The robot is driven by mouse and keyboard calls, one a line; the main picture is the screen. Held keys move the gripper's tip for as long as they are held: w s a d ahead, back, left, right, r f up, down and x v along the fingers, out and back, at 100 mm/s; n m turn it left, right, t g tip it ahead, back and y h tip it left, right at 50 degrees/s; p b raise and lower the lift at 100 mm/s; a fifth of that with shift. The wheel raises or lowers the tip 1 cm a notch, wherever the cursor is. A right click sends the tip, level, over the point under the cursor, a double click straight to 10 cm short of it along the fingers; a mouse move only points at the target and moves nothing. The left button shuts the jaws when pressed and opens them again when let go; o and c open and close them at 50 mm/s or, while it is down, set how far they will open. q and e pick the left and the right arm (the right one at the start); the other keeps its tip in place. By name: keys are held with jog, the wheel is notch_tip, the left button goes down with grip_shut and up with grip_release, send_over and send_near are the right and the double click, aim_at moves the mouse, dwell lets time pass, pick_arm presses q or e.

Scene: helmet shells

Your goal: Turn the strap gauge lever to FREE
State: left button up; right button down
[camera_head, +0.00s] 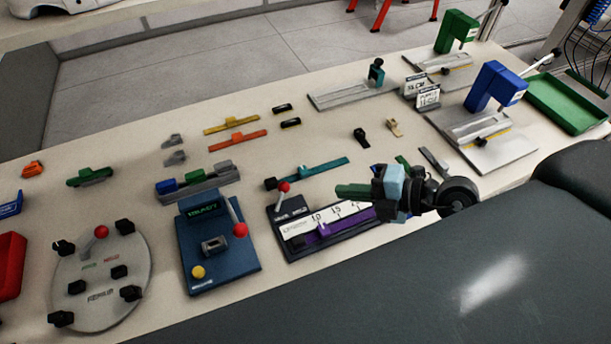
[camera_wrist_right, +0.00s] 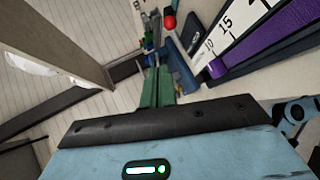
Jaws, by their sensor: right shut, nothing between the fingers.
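The strap gauge is a dark board (camera_head: 292,251) with a white numbered scale (camera_head: 300,227) and a purple strap (camera_head: 338,228) along it. Its lever has a red ball knob (camera_head: 283,187) and stands at the board's upper left corner, by small lettering too blurred to read. My right gripper (camera_head: 340,190), with green fingers, is shut and empty above the gauge, to the right of the knob and apart from it. My left gripper is not in view.
A blue box with a red-knobbed lever (camera_head: 240,230) and yellow button stands left of the gauge. A round grey plate (camera_head: 100,292) with another red knob is farther left. A teal strip (camera_head: 320,167) lies behind the gauge. Blue (camera_head: 495,85) and green (camera_head: 456,30) presses stand at the back right.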

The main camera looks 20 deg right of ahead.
aim_at(288, 187)
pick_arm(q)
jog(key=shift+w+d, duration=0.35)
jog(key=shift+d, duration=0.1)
pick_arm(e)
jog(key=shift+w+d+f+h, duration=0.15)
jog(key=shift+d+f+h, duration=0.15)
jog(key=shift+d, duration=0.2)
jog(key=shift+w+d+f+h, duration=0.1)
jog(key=shift+d+f+h, duration=0.2)
jog(key=shift+d, duration=0.15)
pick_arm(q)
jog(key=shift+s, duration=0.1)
pick_arm(e)
jog(key=shift+a, duration=0.1)
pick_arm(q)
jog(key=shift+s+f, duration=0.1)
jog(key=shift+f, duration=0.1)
pick_arm(e)
jog(key=x, duration=1.4)
jog(key=shift+s, duration=0.1)
